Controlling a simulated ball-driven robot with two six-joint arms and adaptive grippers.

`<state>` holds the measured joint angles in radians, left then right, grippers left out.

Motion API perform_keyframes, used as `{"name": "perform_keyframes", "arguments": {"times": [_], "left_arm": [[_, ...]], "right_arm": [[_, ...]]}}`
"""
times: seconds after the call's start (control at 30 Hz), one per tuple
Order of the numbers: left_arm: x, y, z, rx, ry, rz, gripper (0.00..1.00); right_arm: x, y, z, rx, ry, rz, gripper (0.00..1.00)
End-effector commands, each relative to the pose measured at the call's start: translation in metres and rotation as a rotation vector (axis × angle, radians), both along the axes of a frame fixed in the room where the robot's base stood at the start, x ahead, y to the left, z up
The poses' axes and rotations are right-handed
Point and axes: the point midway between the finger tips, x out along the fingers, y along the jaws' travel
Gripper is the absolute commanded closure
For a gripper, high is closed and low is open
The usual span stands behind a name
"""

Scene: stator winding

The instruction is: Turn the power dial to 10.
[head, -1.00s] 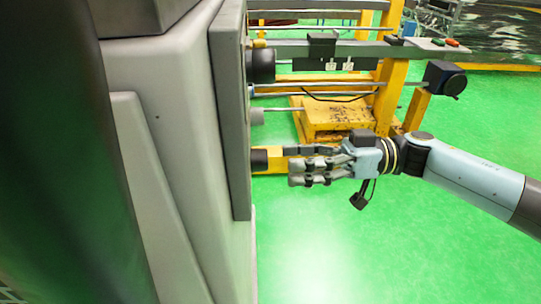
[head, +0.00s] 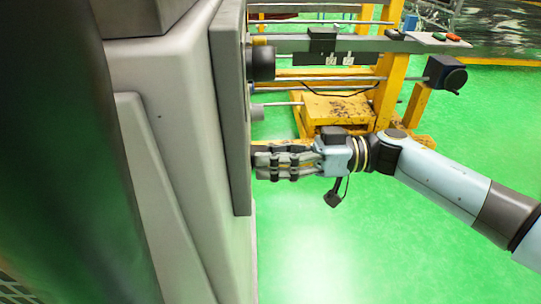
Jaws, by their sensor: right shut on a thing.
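The grey machine cabinet (head: 165,130) fills the left side, and its front panel (head: 229,110) is seen almost edge-on. My right gripper (head: 264,163) reaches in from the right, with its fingertips at the panel's lower front. It is shut on the power dial, which the fingers hide almost fully. The dial's scale and pointer face away from this view, so its setting cannot be read. My left gripper is not in view.
A black cylinder (head: 262,63) and a smaller grey one (head: 257,112) stick out from the panel above my gripper. Behind stands a yellow frame (head: 385,95) with rods and a dark box (head: 446,72). The green floor (head: 340,255) below is clear.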

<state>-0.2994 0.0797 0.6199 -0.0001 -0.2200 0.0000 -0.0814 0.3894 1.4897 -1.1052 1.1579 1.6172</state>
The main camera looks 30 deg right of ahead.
Motion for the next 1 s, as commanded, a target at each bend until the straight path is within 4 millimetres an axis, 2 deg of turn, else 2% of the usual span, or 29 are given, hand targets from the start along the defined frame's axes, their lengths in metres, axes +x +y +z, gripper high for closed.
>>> {"name": "perform_keyframes", "arguments": {"times": [0.1, 0.47, 1.0], "left_arm": [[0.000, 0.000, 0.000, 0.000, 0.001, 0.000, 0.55], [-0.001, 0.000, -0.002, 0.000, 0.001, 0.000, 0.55], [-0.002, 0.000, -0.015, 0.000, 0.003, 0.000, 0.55]], "right_arm": [[0.000, 0.000, 0.000, 0.000, 0.000, 0.001, 0.95], [0.000, 0.000, 0.000, -0.033, -0.069, 0.001, 0.95], [0.002, -0.001, -0.001, -0.234, -0.483, 0.001, 0.95]]}}
